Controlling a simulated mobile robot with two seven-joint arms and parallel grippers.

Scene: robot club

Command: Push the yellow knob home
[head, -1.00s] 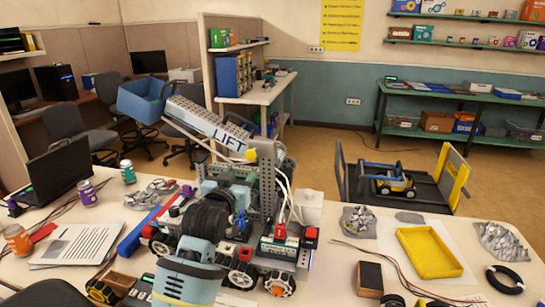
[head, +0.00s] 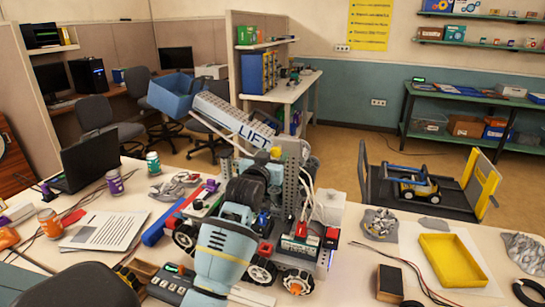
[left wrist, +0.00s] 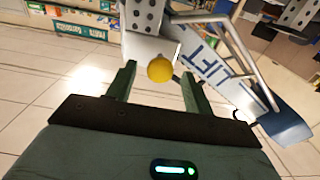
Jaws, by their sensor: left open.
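The yellow knob (head: 276,152) is a small round ball on the grey perforated upright of the robot model, at the base of the LIFT arm (head: 235,121). In the left wrist view the knob (left wrist: 160,68) shows beyond and roughly between my fingertips, in front of a white and grey bracket. My left gripper (left wrist: 158,85) is open with nothing in it. I cannot tell whether a finger touches the knob. In the head view my left arm reaches up from the bottom, and its fingers are mostly hidden. My right gripper is not in view.
The tall robot model with wheels (head: 262,270), wires and a blue bucket (head: 172,95) fills the middle of the bench. A laptop (head: 90,162), cans and papers (head: 105,232) lie left. A yellow tray (head: 452,258) and a dark block (head: 390,283) lie right.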

